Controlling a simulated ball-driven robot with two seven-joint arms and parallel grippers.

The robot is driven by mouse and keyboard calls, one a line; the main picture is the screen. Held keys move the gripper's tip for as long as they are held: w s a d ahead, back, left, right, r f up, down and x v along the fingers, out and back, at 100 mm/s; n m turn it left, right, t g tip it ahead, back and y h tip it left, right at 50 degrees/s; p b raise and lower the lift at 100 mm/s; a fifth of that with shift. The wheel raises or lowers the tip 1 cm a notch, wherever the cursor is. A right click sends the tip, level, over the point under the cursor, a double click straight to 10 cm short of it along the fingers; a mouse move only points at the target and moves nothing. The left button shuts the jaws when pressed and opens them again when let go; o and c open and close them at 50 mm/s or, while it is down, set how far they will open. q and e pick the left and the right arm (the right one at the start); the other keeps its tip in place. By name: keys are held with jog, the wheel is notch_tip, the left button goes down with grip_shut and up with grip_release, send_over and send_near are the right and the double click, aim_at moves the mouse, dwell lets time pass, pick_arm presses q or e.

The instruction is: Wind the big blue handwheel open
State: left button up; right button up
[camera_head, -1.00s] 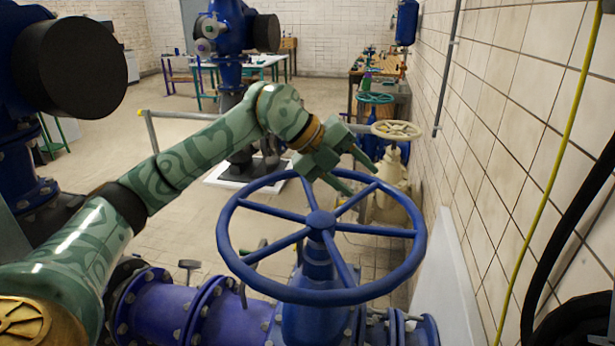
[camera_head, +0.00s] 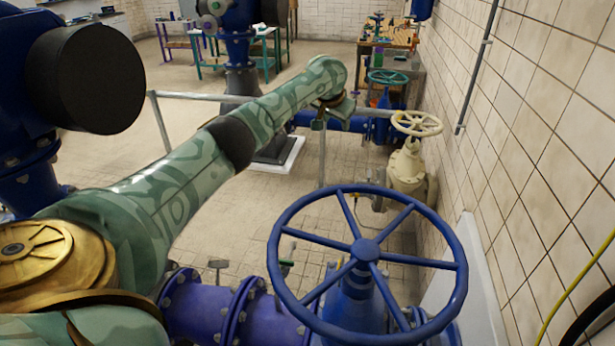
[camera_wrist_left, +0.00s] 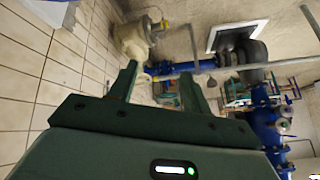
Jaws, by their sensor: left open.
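The big blue handwheel (camera_head: 366,250) is at the lower right of the head view, on a blue valve stem, with its rim and spokes in clear sight. My left gripper (camera_head: 334,116) is beyond the wheel's far rim in the picture, small and partly hidden by its own wrist. It does not touch the wheel. In the left wrist view the two fingers of my left gripper (camera_wrist_left: 158,78) are spread apart with nothing between them. The big wheel does not show in that view. My right gripper is not in view.
A cream valve (camera_head: 408,165) with a cream handwheel (camera_head: 417,123) stands behind the big wheel, near the tiled wall (camera_head: 530,130). A grey railing (camera_head: 190,96) crosses behind my arm. Purple pipe (camera_head: 205,308) runs left from the wheel's valve. Floor beyond is mostly open.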

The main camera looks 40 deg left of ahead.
pick_arm(q)
jog(key=s+f+m+g+h, duration=0.1)
jog(key=s+f+g, duration=0.2)
jog(key=s+f, duration=0.1)
jog(key=m+g, duration=0.3)
send_near(311, 195)
jog(key=shift+h, duration=0.4)
jog(key=f+b, duration=0.2)
jog(key=f, duration=0.1)
jog(key=a+f+b, duration=0.1)
jog(key=f+b, duration=0.4)
jog(key=f, duration=0.1)
jog(key=shift+w+a+f, duration=0.15)
jog(key=shift+f, duration=0.2)
jog(key=shift+c, duration=0.7)
grip_shut()
jog(key=shift+r, duration=0.1)
